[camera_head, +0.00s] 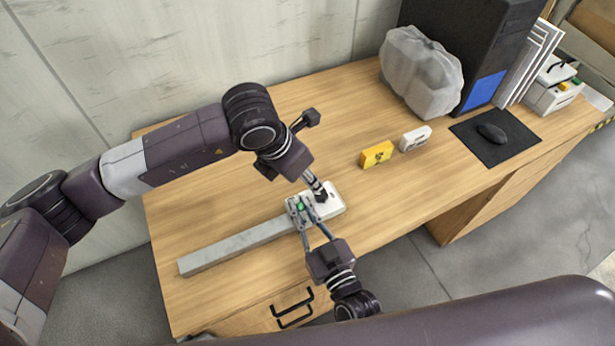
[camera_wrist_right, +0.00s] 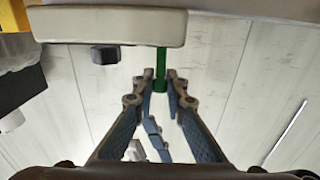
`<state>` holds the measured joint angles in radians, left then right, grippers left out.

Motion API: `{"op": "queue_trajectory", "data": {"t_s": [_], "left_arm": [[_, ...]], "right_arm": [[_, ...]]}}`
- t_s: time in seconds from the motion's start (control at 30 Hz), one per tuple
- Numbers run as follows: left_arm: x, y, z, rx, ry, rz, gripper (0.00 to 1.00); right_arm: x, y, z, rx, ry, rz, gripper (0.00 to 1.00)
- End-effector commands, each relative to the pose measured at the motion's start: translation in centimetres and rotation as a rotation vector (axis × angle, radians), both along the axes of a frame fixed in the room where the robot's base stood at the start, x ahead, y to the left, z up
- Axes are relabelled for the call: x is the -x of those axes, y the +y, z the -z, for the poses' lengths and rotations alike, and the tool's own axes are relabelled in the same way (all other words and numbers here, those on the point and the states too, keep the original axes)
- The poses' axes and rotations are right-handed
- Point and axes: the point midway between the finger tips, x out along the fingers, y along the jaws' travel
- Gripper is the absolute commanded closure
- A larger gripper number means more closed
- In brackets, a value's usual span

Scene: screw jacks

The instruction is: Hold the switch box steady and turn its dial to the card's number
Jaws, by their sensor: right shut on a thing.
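The white switch box (camera_head: 334,203) lies on the wooden desk near its front edge. Its green dial (camera_head: 300,207) is on the side facing my right gripper (camera_head: 302,214). The right fingers are shut on the dial, whose green post (camera_wrist_right: 160,62) shows between the fingertips in the right wrist view, under the pale box (camera_wrist_right: 110,25). My left gripper (camera_head: 319,192) points down at the box top from behind; whether its fingers are open or shut is unclear. A yellow card (camera_head: 377,154) with a black mark stands behind the box; its number is too small to read.
A long grey bar (camera_head: 235,246) extends left from the box. A white block (camera_head: 415,139) with dark markings stands beside the yellow card. A mouse (camera_head: 491,133) on a dark mat, a wrapped bundle (camera_head: 420,73) and a computer tower (camera_head: 470,40) occupy the right side.

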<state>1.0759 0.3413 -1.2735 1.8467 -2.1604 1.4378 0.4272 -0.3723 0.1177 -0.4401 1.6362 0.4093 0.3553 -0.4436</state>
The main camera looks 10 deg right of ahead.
Motion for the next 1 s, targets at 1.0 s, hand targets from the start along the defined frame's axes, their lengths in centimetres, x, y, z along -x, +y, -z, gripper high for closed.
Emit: {"op": "queue_trajectory", "data": {"t_s": [1.0], "left_arm": [[0.0,0.0,0.1,0.000,0.000,0.000,0.67]], "right_arm": [[4.6,-1.4,0.2,0.003,0.006,-0.002,0.68]]}}
